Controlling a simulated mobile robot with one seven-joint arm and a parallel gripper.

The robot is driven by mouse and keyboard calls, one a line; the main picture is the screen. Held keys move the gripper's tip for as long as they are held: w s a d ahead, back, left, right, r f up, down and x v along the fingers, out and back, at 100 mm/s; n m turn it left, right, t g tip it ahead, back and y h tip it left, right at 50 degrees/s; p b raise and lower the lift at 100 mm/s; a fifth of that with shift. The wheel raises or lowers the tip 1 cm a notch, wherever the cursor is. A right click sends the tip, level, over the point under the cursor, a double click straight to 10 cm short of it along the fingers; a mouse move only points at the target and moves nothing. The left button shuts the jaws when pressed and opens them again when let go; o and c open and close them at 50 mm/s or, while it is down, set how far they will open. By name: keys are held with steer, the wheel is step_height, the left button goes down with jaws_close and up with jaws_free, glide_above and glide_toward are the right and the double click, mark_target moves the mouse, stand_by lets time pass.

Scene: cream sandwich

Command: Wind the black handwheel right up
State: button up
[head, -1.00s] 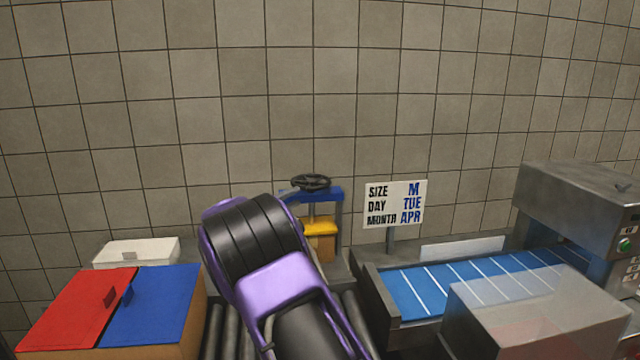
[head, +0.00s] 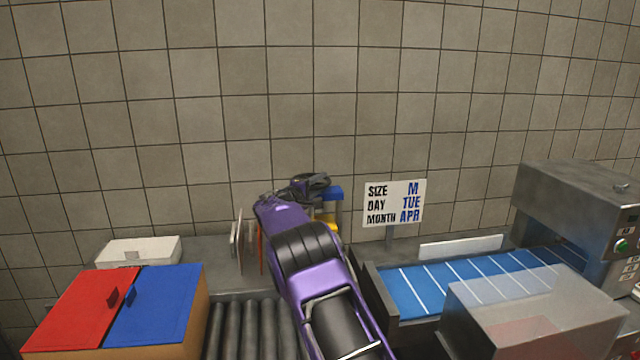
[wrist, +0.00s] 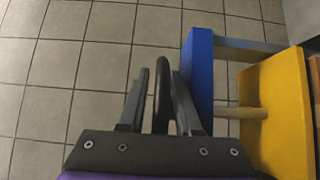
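The black handwheel (head: 318,183) sits on top of the blue frame (head: 333,193) in the head view, partly hidden by my gripper. In the wrist view its rim (wrist: 162,90) shows edge-on as a dark upright band. My gripper (wrist: 161,85) has one finger on each side of this rim. The fingers stand close to it, but I cannot tell whether both press on it. The blue frame also shows in the wrist view (wrist: 198,80), just right of the fingers. The yellow block (wrist: 278,115) and a pale rod (wrist: 240,113) lie further right.
A sign (head: 395,204) reading M, TUE, APR stands right of the frame. A blue conveyor (head: 470,285) leads to a grey machine (head: 575,205). Rollers (head: 240,330), a box with red and blue lids (head: 155,305) and a white box (head: 138,252) are on the left.

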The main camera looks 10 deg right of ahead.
jaws_close()
steer(key=shift+f+b, duration=0.2)
steer(key=shift+b, duration=0.65)
steer(key=shift+f+n+b, duration=0.1)
steer(key=shift+n+b, duration=0.2)
steer(key=shift+b, duration=0.25)
steer(key=y+b, duration=0.1)
steer(key=b, duration=0.1)
steer(key=n+t+y+b, duration=0.1)
steer(key=b, duration=0.1)
steer(key=shift+w+d+f+t, duration=0.1)
steer(key=shift+w+d+t, duration=0.1)
steer(key=shift+t, duration=0.1)
steer(key=n+y+b, duration=0.1)
steer(key=t+y+b, duration=0.1)
steer(key=shift+w+r+n+b, duration=0.15)
steer(key=shift+r+n+b, duration=0.05)
steer(key=shift+n+b, duration=0.2)
steer(key=shift+w+d+r+n+t+y, duration=0.15)
steer(key=shift+n+t+y, duration=0.25)
steer(key=shift+y, duration=0.3)
steer(key=shift+w+n+t+y, duration=0.1)
steer(key=shift+n+t+y, duration=0.1)
steer(key=shift+n+y, duration=0.4)
steer(key=shift+w+y, duration=0.1)
steer(key=shift+y, duration=0.4)
steer(key=shift+w+n+y, duration=0.1)
steer(key=shift+n+y, duration=0.4)
